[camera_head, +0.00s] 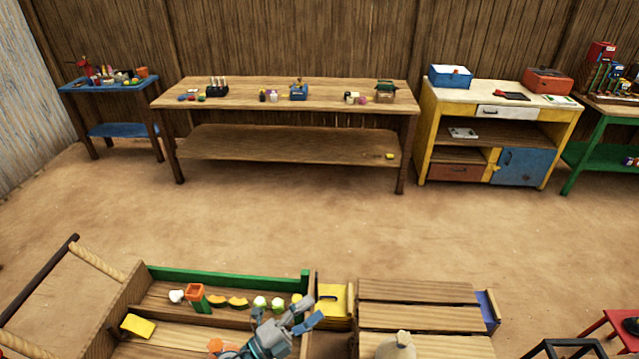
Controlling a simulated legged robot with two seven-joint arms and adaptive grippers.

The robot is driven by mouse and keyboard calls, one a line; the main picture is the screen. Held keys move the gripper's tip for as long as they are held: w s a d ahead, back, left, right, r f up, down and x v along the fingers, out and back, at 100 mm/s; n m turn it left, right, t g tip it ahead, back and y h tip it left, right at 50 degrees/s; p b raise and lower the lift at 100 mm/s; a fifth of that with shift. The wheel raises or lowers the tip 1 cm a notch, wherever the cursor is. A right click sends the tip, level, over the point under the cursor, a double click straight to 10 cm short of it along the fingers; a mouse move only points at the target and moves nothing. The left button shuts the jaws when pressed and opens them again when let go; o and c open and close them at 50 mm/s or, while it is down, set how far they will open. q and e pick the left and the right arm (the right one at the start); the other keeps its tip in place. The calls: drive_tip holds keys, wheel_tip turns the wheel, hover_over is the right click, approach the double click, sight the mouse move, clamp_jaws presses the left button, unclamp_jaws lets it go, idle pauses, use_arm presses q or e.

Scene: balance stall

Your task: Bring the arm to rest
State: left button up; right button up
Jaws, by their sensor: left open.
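My left gripper (308,312) is at the bottom middle of the head view, grey with blue fingers. Its fingers are apart and nothing shows between them. It is over the right part of a wooden stall tray with a green back wall (220,279). Beside and behind it, a row of small things lies in the tray: an orange cup (196,298), orange-yellow pieces (237,303) and pale green-white lumps (260,302). The gripper hides part of the tray; whether it touches anything there I cannot tell. My right gripper is not in view.
A yellow block (138,326) lies at the tray's left. A yellow panel (333,299) and a slatted wooden top (418,291) with a pale sack (396,346) are to the right. Beyond is bare floor, then a long bench (290,93) and a yellow cabinet (424,140) along the wall.

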use_arm(q)
drive_tip(key=w+a+f+n+t+y, duration=0.1)
drive_tip(key=a+f+n+t+y, duration=0.25)
drive_tip(key=a+n+y, duration=0.45)
drive_tip(key=w+a+f+n+t+y, duration=0.1)
drive_tip(key=a+f+n+t+y, duration=0.1)
drive_tip(key=a+n+t+y, duration=0.5)
drive_tip(key=s+a+f+n+g+y, duration=0.25)
drive_tip(key=s+f+n+g, duration=0.25)
drive_tip(key=f+n+g, duration=0.3)
drive_tip(key=s+a+f+n+g, duration=0.1)
drive_tip(key=s+f+g, duration=0.6)
drive_tip(key=s, duration=0.4)
drive_tip(key=s+f+n+g, duration=0.2)
drive_tip(key=s+f+g, duration=0.2)
drive_tip(key=s+f, duration=0.85)
drive_tip(key=f, duration=1.1)
drive_tip(key=s+f+g, duration=0.1)
drive_tip(key=s+f, duration=0.3)
drive_tip(key=f, duration=1.1)
drive_tip(key=shift+a+f+m, duration=0.15)
drive_tip(key=shift+a+m, duration=0.15)
drive_tip(key=shift+a, duration=0.15)
drive_tip(key=shift+g, duration=0.25)
